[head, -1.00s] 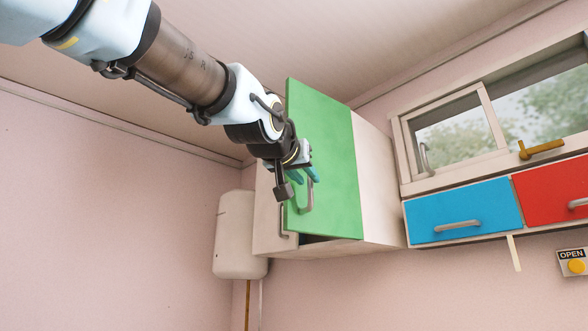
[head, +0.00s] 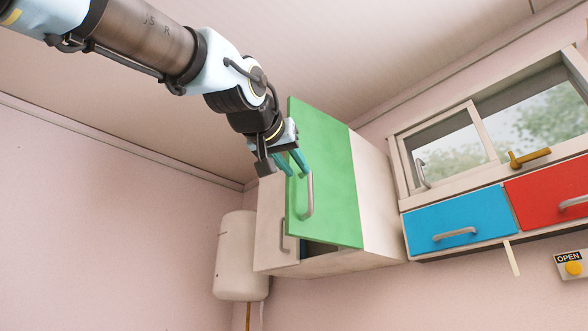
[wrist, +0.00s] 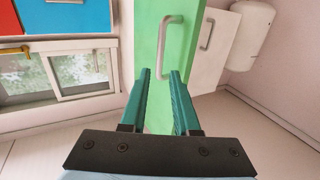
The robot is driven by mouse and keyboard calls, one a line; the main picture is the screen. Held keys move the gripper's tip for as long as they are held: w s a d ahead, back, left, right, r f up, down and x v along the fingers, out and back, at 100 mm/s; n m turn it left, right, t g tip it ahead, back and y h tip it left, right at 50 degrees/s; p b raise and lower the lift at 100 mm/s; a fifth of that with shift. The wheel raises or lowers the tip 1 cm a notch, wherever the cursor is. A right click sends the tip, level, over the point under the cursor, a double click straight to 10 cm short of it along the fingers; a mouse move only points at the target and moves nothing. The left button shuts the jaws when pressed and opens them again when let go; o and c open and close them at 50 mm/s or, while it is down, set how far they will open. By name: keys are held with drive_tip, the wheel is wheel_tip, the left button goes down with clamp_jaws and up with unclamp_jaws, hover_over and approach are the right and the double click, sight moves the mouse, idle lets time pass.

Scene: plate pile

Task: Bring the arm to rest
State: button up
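My gripper (head: 292,164) is in front of the green cupboard door (head: 335,180), near the top of its grey handle (head: 309,195). The green door stands ajar, and a dark gap shows at the cupboard's lower edge. My arm reaches in from the upper left.
A pale door with a handle (head: 272,225) is left of the green door. A white rounded box (head: 236,255) hangs on the wall beside it. Blue (head: 460,222) and red (head: 548,195) fronts and a window (head: 450,150) are at right. The left wall is bare.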

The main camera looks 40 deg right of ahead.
idle(0.3)
drive_tip(key=w+a+f+n+y, duration=0.3)
drive_tip(key=w+f+y, duration=0.2)
drive_tip(key=w+f, duration=1.2)
drive_tip(key=w+a+f+n+y, duration=0.1)
drive_tip(key=w+a+f+y, duration=0.2)
drive_tip(key=f, duration=0.4)
drive_tip(key=w+a+f+n, duration=0.1)
drive_tip(key=w+a+f, duration=0.1)
drive_tip(key=a+f, duration=0.3)
drive_tip(key=w+a+f+n+y, duration=0.1)
drive_tip(key=w+a+f+y, duration=0.15)
drive_tip(key=f, duration=0.55)
drive_tip(key=w+a+f+n+g+y, duration=0.1)
drive_tip(key=a+f+g+y, duration=0.1)
drive_tip(key=a+f, duration=0.7)
drive_tip(key=s+a+f+n+g+y, duration=0.1)
drive_tip(key=s+a+f+n+g, duration=0.1)
drive_tip(key=s+a+f, duration=0.4)
drive_tip(key=s+a+f+n+g+y+p, duration=0.1)
drive_tip(key=s+a+f+g+y, duration=0.1)
drive_tip(key=s+a+f, duration=0.4)
drive_tip(key=a+f+g, duration=0.1)
drive_tip(key=a+f, duration=0.4)
drive_tip(key=f, duration=0.4)
drive_tip(key=shift+a+n, duration=0.25)
drive_tip(key=shift+n, duration=0.15)
